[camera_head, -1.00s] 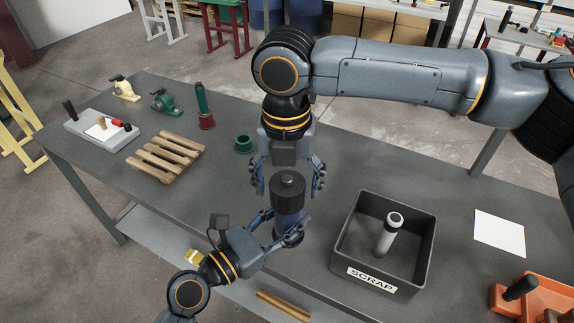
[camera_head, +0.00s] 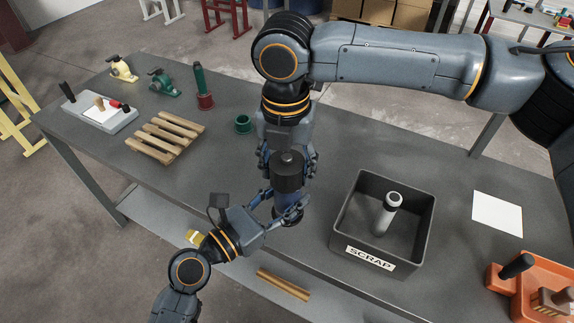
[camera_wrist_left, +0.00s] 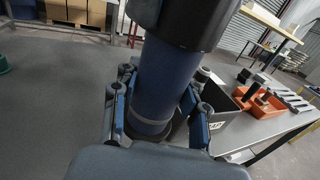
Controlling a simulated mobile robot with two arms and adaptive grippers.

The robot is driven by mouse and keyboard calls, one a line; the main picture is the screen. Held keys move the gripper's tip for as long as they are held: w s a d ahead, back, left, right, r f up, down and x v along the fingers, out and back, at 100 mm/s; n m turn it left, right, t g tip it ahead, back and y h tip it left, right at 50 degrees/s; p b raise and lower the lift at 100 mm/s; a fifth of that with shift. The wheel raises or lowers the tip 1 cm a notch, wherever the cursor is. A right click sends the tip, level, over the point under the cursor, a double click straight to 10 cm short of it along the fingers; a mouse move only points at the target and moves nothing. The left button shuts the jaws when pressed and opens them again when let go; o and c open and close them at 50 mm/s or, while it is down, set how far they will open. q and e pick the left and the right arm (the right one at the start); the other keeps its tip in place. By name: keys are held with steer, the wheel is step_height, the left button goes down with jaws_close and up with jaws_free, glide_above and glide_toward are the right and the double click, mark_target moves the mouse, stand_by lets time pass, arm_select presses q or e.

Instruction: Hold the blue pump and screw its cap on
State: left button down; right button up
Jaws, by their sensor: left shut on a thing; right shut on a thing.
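The blue pump (camera_head: 287,207) stands upright near the front edge of the table, its blue body partly hidden by the grippers. My left gripper (camera_head: 279,213) is shut on its lower body, and the left wrist view shows the fingers (camera_wrist_left: 155,112) on both sides of the blue cylinder (camera_wrist_left: 165,80). A black cap (camera_head: 287,172) sits at the top of the pump and also shows at the top of the left wrist view (camera_wrist_left: 190,20). My right gripper (camera_head: 288,166) points down from above and is shut on the cap. The thread is hidden.
A dark SCRAP bin (camera_head: 427,225) with a grey-white cylinder (camera_head: 386,215) stands close on the right. A green ring (camera_head: 243,124), a small pallet (camera_head: 165,138) and green and yellow valves lie to the left. A white sheet (camera_head: 497,212) lies on the right.

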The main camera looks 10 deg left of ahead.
steer(key=m, duration=1.2)
steer(key=shift+m, duration=0.3)
steer(key=m, duration=1.1)
steer(key=o, duration=1.3)
steer(key=shift+r, duration=2.2)
